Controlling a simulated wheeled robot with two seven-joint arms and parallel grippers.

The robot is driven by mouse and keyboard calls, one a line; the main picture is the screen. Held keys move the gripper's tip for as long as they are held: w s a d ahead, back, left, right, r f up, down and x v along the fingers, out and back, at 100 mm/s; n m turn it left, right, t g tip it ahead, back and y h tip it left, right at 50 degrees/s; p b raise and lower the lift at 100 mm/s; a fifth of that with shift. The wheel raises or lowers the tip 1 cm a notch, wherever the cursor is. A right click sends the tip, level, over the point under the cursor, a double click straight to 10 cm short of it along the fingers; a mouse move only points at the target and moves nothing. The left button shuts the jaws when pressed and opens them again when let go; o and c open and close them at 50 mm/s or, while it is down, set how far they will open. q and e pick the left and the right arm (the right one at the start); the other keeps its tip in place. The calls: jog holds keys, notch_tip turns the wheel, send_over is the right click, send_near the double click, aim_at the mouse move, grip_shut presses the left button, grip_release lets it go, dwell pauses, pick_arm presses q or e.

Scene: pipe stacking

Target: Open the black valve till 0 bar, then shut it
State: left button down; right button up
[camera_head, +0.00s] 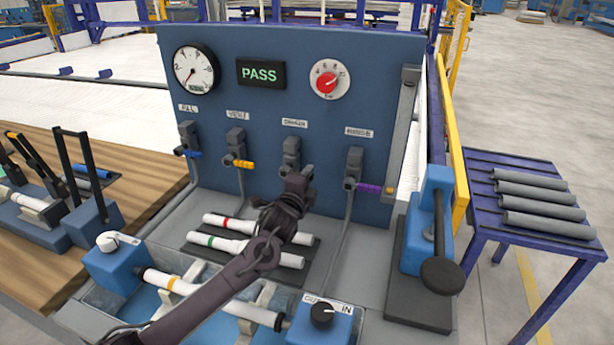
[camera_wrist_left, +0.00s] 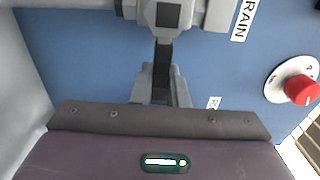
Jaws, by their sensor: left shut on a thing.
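The black valve is the DRAIN valve (camera_head: 291,150) on the blue panel, third from the left. Its grey body (camera_wrist_left: 166,15) and black handle (camera_wrist_left: 162,62) show in the left wrist view. My left gripper (camera_head: 297,182) is at this valve, and its fingers (camera_wrist_left: 161,88) are shut on the black handle. The handle points straight away from the valve body toward my gripper in the wrist view; in the head view my gripper hides most of it. The round gauge (camera_head: 195,69) has a red needle pointing to the lower left. My right gripper is not in view.
The blue-handled valve (camera_head: 187,152), yellow-handled valve (camera_head: 238,163) and purple-handled valve (camera_head: 366,187) stand beside it. A display (camera_head: 261,74) reads PASS. A red dial (camera_head: 328,80) is at upper right. White pipes (camera_head: 228,224) lie below my arm. A lever device (camera_head: 432,240) stands right.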

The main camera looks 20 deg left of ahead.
pick_arm(q)
jog(key=shift+d+f, duration=0.1)
jog(key=shift+f, duration=0.05)
jog(key=c, duration=1.4)
grip_release()
jog(key=shift+c, duration=0.2)
jog(key=s+b, duration=0.1)
jog(key=s, duration=0.7)
jog(key=shift+d, duration=0.2)
jog(key=shift+w, duration=0.1)
